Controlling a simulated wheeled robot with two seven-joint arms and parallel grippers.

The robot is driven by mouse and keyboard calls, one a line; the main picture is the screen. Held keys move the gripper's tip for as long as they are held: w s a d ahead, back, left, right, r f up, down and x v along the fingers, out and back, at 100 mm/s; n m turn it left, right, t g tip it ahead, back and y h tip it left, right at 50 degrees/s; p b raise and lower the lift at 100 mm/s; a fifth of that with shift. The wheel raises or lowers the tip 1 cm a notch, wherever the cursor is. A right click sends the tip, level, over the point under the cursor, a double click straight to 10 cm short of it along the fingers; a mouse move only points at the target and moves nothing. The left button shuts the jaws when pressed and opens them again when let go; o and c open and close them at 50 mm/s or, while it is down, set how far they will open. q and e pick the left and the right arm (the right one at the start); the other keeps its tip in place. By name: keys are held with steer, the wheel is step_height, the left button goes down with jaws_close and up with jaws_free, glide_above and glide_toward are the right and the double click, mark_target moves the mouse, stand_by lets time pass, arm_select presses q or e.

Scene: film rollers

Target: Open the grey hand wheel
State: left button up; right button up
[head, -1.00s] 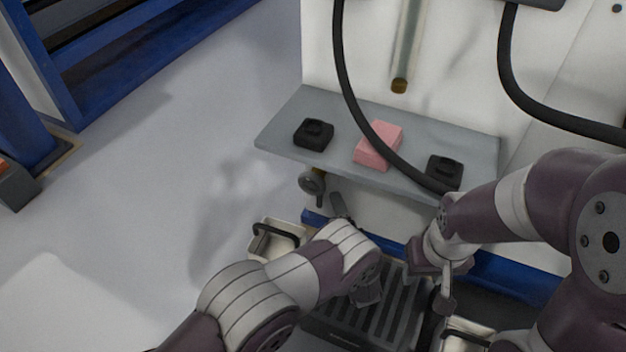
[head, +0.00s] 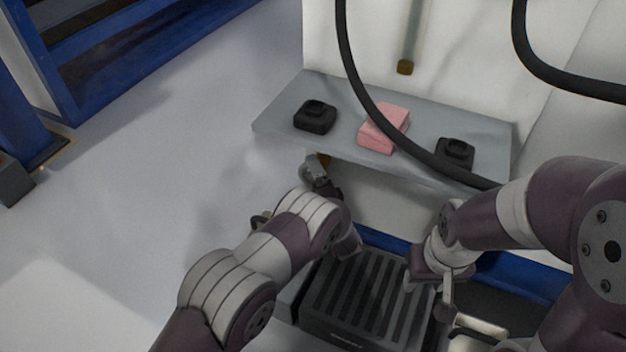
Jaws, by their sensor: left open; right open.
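The grey hand wheel (head: 308,170) sits under the front left edge of the grey shelf, with a small brass-coloured part beside it. My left gripper (head: 322,182) is right at the wheel and covers much of it. Its jaws are open; whether they touch the wheel or lie around its rim cannot be told. My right gripper (head: 440,287) is open, pointing down at the right edge of the black ribbed box, well away from the wheel.
The grey shelf (head: 275,118) holds two black devices (head: 315,117) and pink blocks (head: 383,130). A black hose (head: 375,115) hangs across it. The black ribbed box (head: 362,300) stands below. Open floor lies left.

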arm_select(q)
steer(key=c, duration=0.8)
